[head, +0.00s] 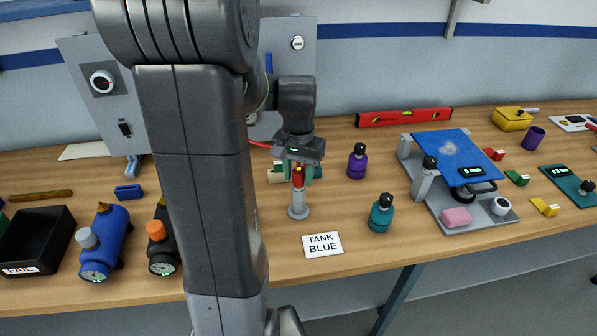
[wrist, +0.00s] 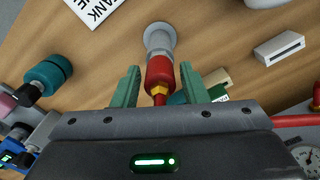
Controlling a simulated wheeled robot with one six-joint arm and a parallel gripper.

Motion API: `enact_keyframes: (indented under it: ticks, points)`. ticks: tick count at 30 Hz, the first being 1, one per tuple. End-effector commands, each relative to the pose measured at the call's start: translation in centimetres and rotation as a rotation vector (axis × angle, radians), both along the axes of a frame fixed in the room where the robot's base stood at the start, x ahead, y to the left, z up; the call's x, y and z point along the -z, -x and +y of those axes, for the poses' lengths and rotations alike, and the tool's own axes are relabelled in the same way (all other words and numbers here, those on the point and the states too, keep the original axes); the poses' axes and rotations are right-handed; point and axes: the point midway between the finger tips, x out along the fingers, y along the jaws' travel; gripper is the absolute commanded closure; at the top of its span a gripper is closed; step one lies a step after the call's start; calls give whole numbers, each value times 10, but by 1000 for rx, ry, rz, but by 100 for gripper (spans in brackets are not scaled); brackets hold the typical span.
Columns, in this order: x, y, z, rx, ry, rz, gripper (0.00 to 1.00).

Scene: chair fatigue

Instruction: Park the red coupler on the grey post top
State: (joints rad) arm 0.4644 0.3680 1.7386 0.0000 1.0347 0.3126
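The red coupler (head: 298,181) sits upright on top of the grey post (head: 298,206), which stands on the bench. In the wrist view the coupler (wrist: 160,74) has a brass fitting at its near end, and its far end meets the grey post (wrist: 159,38). My gripper (head: 299,172) is above the post. Its two green fingers (wrist: 160,88) stand on either side of the coupler with a narrow gap at each side, so it looks open. Exactly how the coupler seats on the post is hidden.
A "TANK BLUE" card (head: 322,244) lies in front of the post. A purple bottle (head: 357,162) and a teal bottle (head: 380,213) stand to its right. A blue tank (head: 105,243) and a black tray (head: 36,240) are at left. A red hose (wrist: 297,121) shows at right in the wrist view.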

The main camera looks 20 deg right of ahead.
Motion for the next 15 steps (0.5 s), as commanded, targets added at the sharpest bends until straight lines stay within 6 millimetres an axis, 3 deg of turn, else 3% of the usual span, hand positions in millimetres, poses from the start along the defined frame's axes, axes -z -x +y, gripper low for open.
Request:
enact_keyframes:
  ticks: [3, 11, 15]
  points:
    - [-1, 0, 0, 0, 0, 0, 43]
    - [-1, 0, 0, 0, 0, 0, 43]
    - [-12, -1, 0, 0, 1, -3, 43]
